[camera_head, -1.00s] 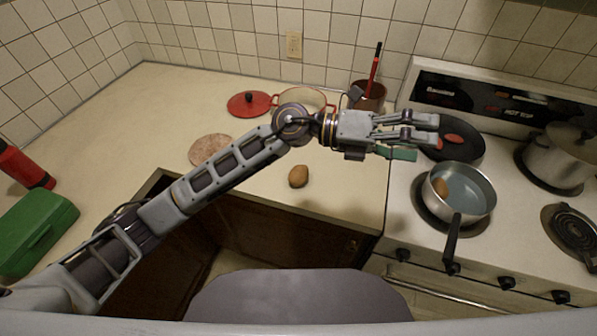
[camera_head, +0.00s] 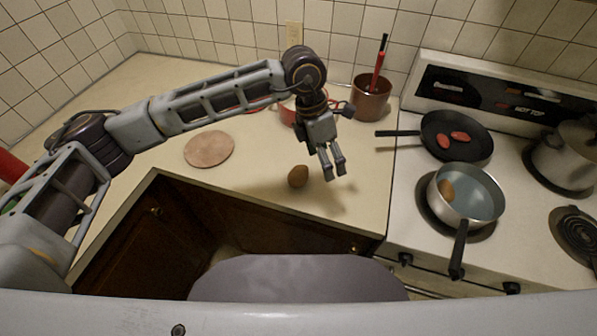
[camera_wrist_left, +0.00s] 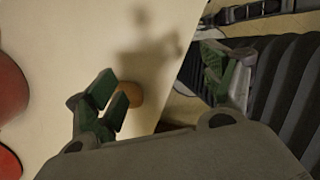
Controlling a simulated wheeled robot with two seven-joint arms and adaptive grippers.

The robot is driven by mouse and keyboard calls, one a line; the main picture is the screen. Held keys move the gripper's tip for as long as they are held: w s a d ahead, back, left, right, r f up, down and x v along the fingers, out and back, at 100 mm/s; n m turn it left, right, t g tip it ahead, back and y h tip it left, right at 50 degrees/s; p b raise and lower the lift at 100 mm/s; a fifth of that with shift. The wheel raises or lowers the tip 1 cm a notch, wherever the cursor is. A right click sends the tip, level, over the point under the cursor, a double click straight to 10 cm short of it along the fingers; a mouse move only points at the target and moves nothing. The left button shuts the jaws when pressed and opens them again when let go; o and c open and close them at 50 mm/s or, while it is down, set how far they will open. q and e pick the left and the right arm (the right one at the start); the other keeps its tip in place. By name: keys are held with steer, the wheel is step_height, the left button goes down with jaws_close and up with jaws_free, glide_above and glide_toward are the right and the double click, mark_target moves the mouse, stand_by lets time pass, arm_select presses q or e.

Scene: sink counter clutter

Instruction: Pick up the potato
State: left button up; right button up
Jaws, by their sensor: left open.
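A small brown potato (camera_head: 298,176) lies on the beige counter near its front edge. My left gripper (camera_head: 334,176) points down just to the right of it in the head view, open and with nothing between its fingers. In the left wrist view the potato (camera_wrist_left: 130,95) is partly hidden behind the green-padded finger on the left of the picture. The gripper (camera_wrist_left: 165,85) shows its fingers spread wide there, with the counter edge between them. I cannot tell the exact gap to the potato. My right gripper is not in view.
A saucepan (camera_head: 482,187) with liquid and a brown item (camera_head: 446,189) sits on the stove. Behind it is a black frying pan (camera_head: 472,152) with red pieces. A round board (camera_head: 209,149), a red pot (camera_head: 287,112) and a brown utensil pot (camera_head: 371,102) stand on the counter.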

mark_target(299, 172)
arm_select(q)
steer(key=w+a+t+y, duration=0.1)
steer(key=w+a+y, duration=0.2)
steer(key=w+a, duration=0.2)
steer(key=shift+a+r+t, duration=0.3)
steer(key=shift+a, duration=0.3)
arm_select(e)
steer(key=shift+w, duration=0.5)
arm_select(q)
steer(key=shift+f+p, duration=0.8)
steer(key=shift+f, duration=3.5)
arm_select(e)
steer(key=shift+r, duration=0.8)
arm_select(q)
steer(key=shift+f, duration=0.15)
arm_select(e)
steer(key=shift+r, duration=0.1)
arm_select(q)
steer(key=shift+s+a+f+p, duration=0.1)
steer(key=shift+s+f+p, duration=0.1)
steer(key=shift+f+p, duration=0.75)
steer(key=shift+f, duration=1.5)
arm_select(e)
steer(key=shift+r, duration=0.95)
